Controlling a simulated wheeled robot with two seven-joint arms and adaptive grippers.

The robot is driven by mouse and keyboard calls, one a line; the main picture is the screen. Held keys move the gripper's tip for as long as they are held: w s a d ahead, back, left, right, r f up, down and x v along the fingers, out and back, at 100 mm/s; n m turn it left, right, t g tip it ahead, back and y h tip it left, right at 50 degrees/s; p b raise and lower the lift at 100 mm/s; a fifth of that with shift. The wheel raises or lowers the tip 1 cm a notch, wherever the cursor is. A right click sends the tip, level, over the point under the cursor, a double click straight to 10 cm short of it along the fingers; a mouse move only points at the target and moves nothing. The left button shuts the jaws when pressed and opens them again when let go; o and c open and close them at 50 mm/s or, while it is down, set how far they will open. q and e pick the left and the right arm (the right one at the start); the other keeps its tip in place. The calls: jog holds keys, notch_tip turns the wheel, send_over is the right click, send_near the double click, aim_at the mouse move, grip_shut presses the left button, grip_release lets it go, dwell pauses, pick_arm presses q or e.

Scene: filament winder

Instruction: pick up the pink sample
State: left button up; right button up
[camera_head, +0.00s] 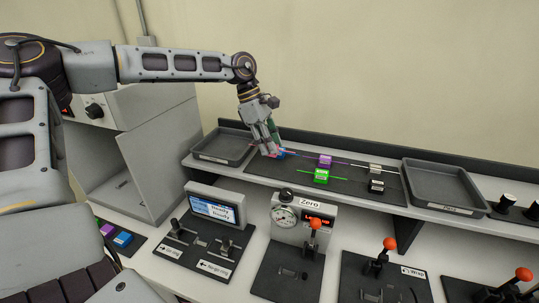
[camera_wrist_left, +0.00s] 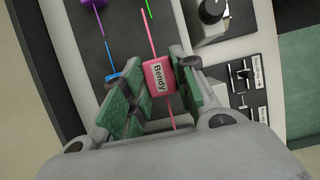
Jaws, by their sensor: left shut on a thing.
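The pink sample (camera_wrist_left: 158,76) is a small block labelled "Bendy" with a thin pink rod running out of both ends. It sits between the green-padded fingers of my left gripper (camera_wrist_left: 149,82), which is shut on it. In the head view my left gripper (camera_head: 269,148) is low over the left part of the dark mat on the shelf, and its fingers mostly hide the pink sample. I cannot tell whether the sample touches the mat. My right gripper is not in view.
A blue sample (camera_head: 282,154) is close beside my left gripper. Purple (camera_head: 324,161), green (camera_head: 321,176), white (camera_head: 376,168) and black (camera_head: 376,186) samples are further right. Grey trays stand left (camera_head: 226,146) and right (camera_head: 443,185). Lever panels and a "Zero" gauge box (camera_head: 303,225) stand in front.

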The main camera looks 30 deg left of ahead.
pick_arm(q)
jog(key=shift+r, duration=2.05)
